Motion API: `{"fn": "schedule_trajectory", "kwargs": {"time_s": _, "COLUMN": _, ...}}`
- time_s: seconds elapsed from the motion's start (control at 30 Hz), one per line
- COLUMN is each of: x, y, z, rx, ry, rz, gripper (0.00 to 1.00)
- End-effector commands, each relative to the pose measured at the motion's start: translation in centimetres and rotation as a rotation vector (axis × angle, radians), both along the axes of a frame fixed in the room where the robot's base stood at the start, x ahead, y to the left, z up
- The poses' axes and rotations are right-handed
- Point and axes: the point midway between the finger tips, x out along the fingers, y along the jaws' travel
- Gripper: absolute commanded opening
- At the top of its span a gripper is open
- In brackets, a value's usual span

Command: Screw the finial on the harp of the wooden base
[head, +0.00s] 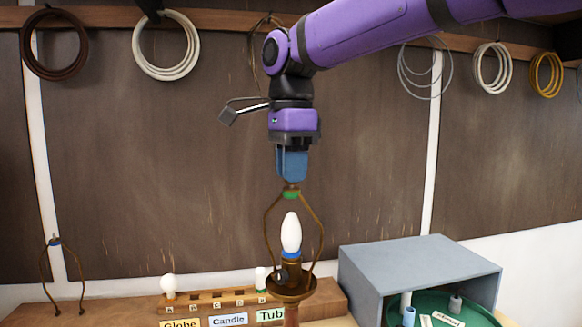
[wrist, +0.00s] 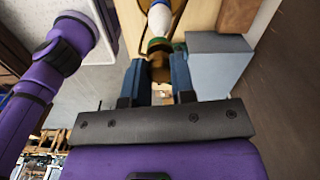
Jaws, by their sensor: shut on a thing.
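My gripper (head: 291,178) points straight down at the top of a brass harp (head: 267,220) in the head view. The harp stands around a white candle bulb (head: 291,232) on a lamp with a dark brass cup (head: 292,290) and a wooden base (head: 291,317), cut off by the lower edge. A green band (head: 291,194) shows at the harp's top, just under the fingertips. In the wrist view my gripper (wrist: 162,72) is shut on a small brass-coloured piece (wrist: 160,68), likely the finial, mostly hidden between the blue fingers.
A wooden rack (head: 215,301) with lettered slots and bulbs stands behind the lamp, with Globe, Candle and Tub labels in front. A grey open box (head: 420,262) with a green tray (head: 435,303) is at right. Another harp (head: 42,270) stands at left. Cable coils hang above.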

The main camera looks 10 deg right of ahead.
Motion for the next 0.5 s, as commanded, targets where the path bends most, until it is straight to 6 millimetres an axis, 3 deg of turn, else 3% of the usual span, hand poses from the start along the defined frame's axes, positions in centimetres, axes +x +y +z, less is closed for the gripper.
{"fn": "schedule_trajectory", "kwargs": {"time_s": 0.27, "x": 0.0, "y": 0.01, "z": 0.06, "rx": 0.0, "ry": -0.001, "rz": -0.008, "gripper": 0.03}}
{"fn": "schedule_trajectory", "kwargs": {"time_s": 0.5, "x": 0.01, "y": -0.01, "z": 0.04, "rx": 0.002, "ry": -0.001, "rz": -0.225, "gripper": 0.03}}
